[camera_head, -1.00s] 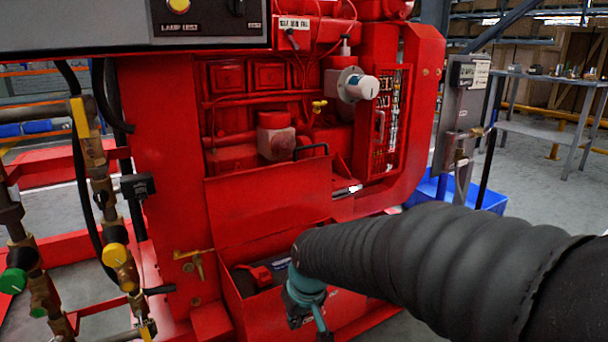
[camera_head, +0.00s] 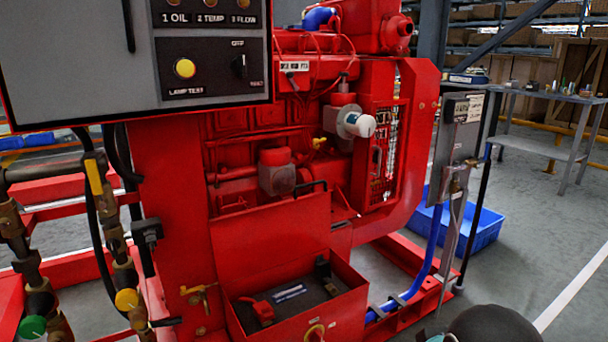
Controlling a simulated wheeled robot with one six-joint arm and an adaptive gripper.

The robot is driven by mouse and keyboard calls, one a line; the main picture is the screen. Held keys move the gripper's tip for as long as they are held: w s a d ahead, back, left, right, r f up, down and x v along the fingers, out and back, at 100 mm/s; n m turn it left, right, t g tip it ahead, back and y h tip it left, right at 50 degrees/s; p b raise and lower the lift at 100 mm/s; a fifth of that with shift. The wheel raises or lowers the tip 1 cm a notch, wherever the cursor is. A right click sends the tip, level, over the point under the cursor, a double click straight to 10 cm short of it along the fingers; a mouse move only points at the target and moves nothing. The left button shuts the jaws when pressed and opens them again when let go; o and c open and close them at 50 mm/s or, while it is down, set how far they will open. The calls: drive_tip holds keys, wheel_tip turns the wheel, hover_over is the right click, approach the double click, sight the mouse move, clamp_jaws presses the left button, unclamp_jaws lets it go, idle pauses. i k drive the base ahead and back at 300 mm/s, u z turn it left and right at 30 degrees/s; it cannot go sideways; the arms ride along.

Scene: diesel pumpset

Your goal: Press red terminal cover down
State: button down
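An open red battery box (camera_head: 352,301) stands low at the front of the red pumpset, its lid (camera_head: 275,240) raised behind it. Inside, a dark battery top (camera_head: 300,310) shows. A small red terminal cover (camera_head: 263,311) sits at its left. It is too small to tell for sure whether it lies flat or stands raised. A black piece (camera_head: 325,275) stands at the battery's back right. My gripper is not in view; only my black-sleeved arm and a teal sliver show at the bottom edge, right of the box.
Blue hose (camera_head: 400,301) runs along the red base at right. A blue bin (camera_head: 478,232) sits on open floor behind.

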sight(263, 310)
drive_tip(key=u, duration=0.4)
drive_tip(key=k, duration=0.5)
drive_tip(key=u, duration=0.75)
drive_tip(key=i, duration=1.05)
drive_tip(key=z, duration=0.75)
